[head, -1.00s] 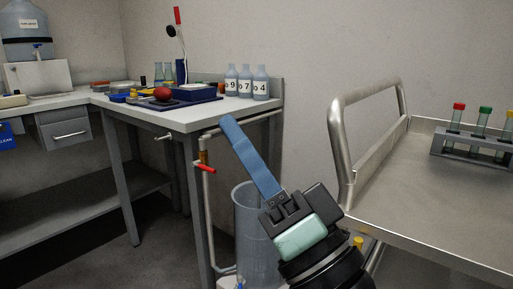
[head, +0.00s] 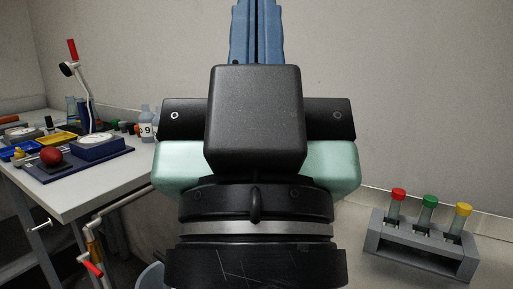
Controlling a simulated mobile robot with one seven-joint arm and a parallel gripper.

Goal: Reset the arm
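My gripper (head: 257,30) is in the middle of the head view, large and close to the camera. Its two blue fingers point up and lie close together, with nothing seen between them. Their tips run past the top edge of the picture. The black and pale green gripper body and my wrist fill the centre and hide much of the wall and part of the bench behind. No drying oven is in view.
At left a white bench (head: 80,192) bears a dark blue tray (head: 78,168), a red ball (head: 51,156) and bottles (head: 147,124). At right a grey rack (head: 420,245) holds tubes with red, green and yellow caps. The wall above the rack is clear.

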